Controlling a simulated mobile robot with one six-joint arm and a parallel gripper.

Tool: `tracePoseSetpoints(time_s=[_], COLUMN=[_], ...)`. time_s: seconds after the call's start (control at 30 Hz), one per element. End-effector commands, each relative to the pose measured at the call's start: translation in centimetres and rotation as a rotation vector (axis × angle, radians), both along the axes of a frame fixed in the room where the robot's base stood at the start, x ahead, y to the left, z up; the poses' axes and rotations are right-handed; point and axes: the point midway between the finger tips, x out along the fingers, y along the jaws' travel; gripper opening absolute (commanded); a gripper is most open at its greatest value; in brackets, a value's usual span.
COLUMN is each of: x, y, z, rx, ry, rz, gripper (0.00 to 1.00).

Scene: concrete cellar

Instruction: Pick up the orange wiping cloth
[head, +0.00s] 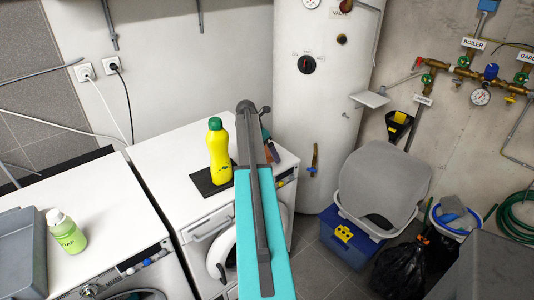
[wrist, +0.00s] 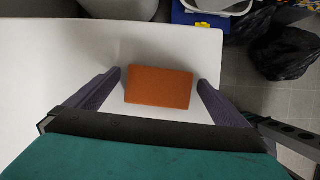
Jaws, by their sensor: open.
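The orange wiping cloth (wrist: 159,87) lies flat on the white machine top (wrist: 50,50), as a folded rectangle in the wrist view. My gripper (wrist: 160,82) is open, with one dark finger on each side of the cloth and a gap to both; I cannot tell its height above the top. In the head view my teal arm reaches over the right-hand white machine, and my gripper (head: 254,106) shows near its far edge.
A yellow bottle with a green cap (head: 218,150) stands on a dark mat (head: 200,183) left of my arm. A soap bottle (head: 66,232) and grey tray (head: 20,255) are on the left machine. A white boiler (head: 318,100) stands behind; a blue bin (head: 345,243) is to the right.

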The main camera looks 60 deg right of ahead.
Motion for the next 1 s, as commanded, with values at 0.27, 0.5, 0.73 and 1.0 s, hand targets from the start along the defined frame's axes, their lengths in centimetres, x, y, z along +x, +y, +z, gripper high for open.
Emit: tracePoseSetpoints(time_s=[0.27,0.5,0.73,1.0], x=[-0.04,-0.07,-0.09,-0.11], y=[-0.02,-0.04,-0.05,-0.08], z=[0.02,0.03,0.03,0.09], rx=[0.000,0.000,0.000,0.000], ry=[0.000,0.000,0.000,0.000], rz=[-0.001,-0.001,-0.001,-0.001], gripper=[1.00,0.88,0.56,0.56])
